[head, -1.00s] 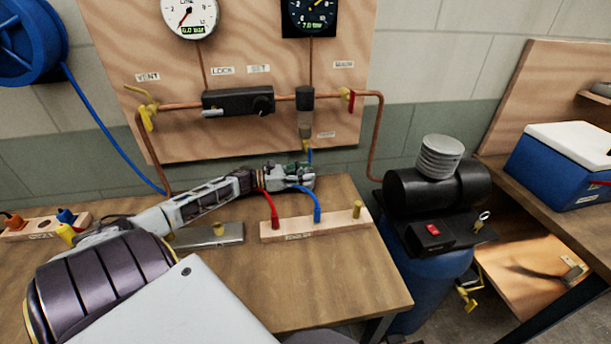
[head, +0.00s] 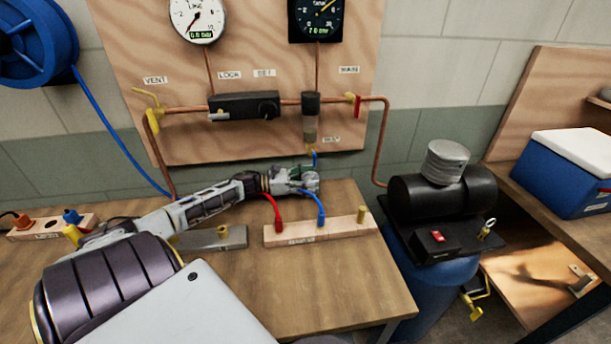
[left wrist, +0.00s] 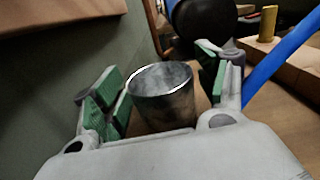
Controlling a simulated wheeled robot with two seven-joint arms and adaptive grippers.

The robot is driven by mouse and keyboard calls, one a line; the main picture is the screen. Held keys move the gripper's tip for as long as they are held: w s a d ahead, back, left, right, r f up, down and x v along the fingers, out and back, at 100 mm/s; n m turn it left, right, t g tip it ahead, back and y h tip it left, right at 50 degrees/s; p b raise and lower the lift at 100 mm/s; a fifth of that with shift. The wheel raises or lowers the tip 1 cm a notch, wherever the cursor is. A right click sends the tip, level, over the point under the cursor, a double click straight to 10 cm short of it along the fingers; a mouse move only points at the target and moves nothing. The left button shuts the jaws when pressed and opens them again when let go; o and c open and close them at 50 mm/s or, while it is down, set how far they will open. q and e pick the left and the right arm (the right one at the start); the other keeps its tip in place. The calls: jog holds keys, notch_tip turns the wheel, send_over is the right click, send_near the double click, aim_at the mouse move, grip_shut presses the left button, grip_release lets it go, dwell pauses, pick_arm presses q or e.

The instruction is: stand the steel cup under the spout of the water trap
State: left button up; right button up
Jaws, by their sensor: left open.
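The steel cup (left wrist: 162,98) stands upright in the left wrist view, its open rim facing up, between the green-padded fingers of my left gripper (left wrist: 158,86). The fingers are open, with a gap on the left side; contact on the right is unclear. In the head view my left gripper (head: 302,181) is at the back of the bench, below the water trap (head: 311,118). The cup is not clearly visible there. My right gripper is out of view.
A wooden block (head: 320,230) with a red and a blue plug is just in front of the gripper. A grey block (head: 222,238) lies left of it. The black compressor (head: 440,190) stands beyond the bench's right edge. The front of the bench (head: 330,285) is clear.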

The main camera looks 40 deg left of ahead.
pick_arm(q)
jog(key=shift+r, duration=0.1)
jog(key=shift+s+a, duration=0.1)
jog(key=shift+a, duration=0.05)
jog(key=shift+v, duration=2.25)
jog(key=v, duration=0.5)
jog(key=shift+s, duration=0.15)
jog(key=shift+v, duration=0.85)
jog(key=shift+a, duration=0.1)
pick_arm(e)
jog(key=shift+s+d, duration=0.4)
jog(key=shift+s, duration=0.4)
